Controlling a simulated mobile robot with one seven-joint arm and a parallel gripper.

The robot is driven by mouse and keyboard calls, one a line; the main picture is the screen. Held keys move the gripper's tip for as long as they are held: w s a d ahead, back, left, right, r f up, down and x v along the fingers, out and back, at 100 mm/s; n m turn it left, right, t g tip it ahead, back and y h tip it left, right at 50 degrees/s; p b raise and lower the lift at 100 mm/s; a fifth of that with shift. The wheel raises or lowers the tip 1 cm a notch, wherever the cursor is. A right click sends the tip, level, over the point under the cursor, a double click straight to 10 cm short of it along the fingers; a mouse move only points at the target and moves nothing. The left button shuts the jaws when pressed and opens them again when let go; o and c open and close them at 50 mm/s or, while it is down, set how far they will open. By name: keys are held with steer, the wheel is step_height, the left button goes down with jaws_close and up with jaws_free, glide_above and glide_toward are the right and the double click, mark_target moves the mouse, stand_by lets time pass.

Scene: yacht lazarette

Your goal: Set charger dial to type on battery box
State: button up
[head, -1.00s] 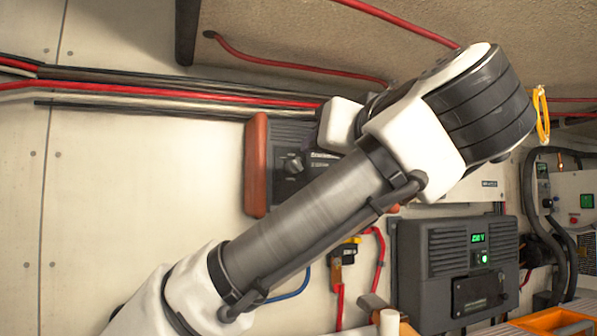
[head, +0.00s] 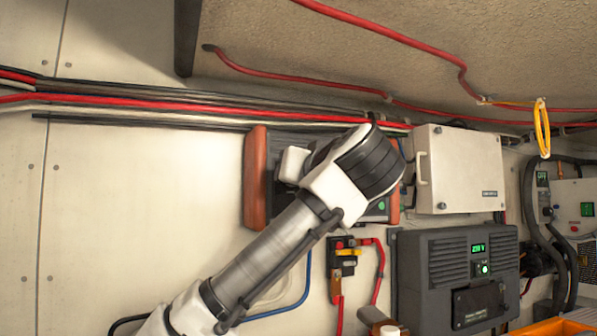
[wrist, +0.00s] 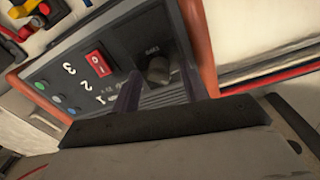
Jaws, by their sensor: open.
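The charger panel is a dark box between two reddish wooden cheeks on the wall; in the head view its left cheek (head: 256,180) shows, and my arm covers most of its face. In the wrist view the panel appears upside down, with a dark round dial (wrist: 158,70) beside the lettering "TYPE". My gripper (wrist: 156,90) is open, its two dark fingers in front of the panel, one to each side of the dial. I cannot tell whether they touch it. The dial's pointer setting is not readable. In the head view the gripper is hidden behind my wrist.
A red rocker switch (wrist: 99,63), numbers and small lights sit beside the dial. A white cabinet (head: 458,170) is right of the panel, with a dark grey unit (head: 430,275) below it. Red cables (head: 200,98) run above.

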steer(key=c, duration=0.9)
steer(key=shift+c, duration=0.2)
steer(key=shift+m, duration=0.4)
steer(key=shift+d+m, duration=0.1)
steer(key=shift+m, duration=3.7)
steer(key=o, duration=0.9)
steer(key=shift+g, duration=0.3)
